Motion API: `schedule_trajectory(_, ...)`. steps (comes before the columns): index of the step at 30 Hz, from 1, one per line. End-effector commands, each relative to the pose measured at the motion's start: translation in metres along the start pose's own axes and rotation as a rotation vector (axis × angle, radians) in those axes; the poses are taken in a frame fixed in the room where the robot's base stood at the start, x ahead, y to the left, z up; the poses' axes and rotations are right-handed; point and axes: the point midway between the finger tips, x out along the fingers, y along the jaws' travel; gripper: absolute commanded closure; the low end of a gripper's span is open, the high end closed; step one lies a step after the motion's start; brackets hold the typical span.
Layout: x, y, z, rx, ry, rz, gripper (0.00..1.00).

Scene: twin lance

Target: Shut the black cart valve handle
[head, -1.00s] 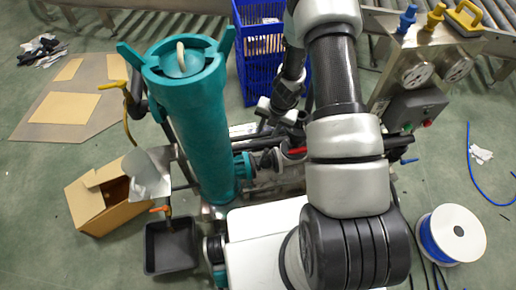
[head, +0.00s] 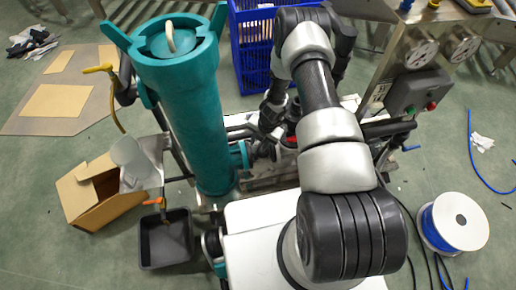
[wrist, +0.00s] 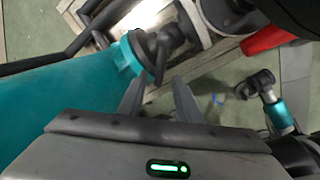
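A black valve handle (wrist: 161,55) sits beside a teal fitting (wrist: 127,57) in the wrist view, its lever pointing down the picture. My gripper (wrist: 160,80) is open, one finger on each side of the lever's lower end. I cannot tell whether either finger touches it. In the head view the teal fitting (head: 239,154) is at the foot of the tall teal cylinder (head: 193,115), and my gripper is beside it, partly hidden by my own arm. The handle is too small there to read its angle.
A red part (wrist: 270,39) and another teal-and-metal fitting (wrist: 278,115) lie right of my gripper in the wrist view. A blue crate (head: 252,65) stands behind. A black tray (head: 166,240), an open cardboard box (head: 98,193) and a cable spool (head: 455,222) stand on the floor.

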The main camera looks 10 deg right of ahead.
Motion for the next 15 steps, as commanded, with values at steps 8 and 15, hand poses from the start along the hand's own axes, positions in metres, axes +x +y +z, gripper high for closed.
schedule_trajectory(8, 0.028, 0.000, 0.000, -0.001, 0.000, 0.000, 0.68)
schedule_trajectory(15, 0.029, 0.000, 0.000, -0.001, 0.000, 0.000, 0.68)
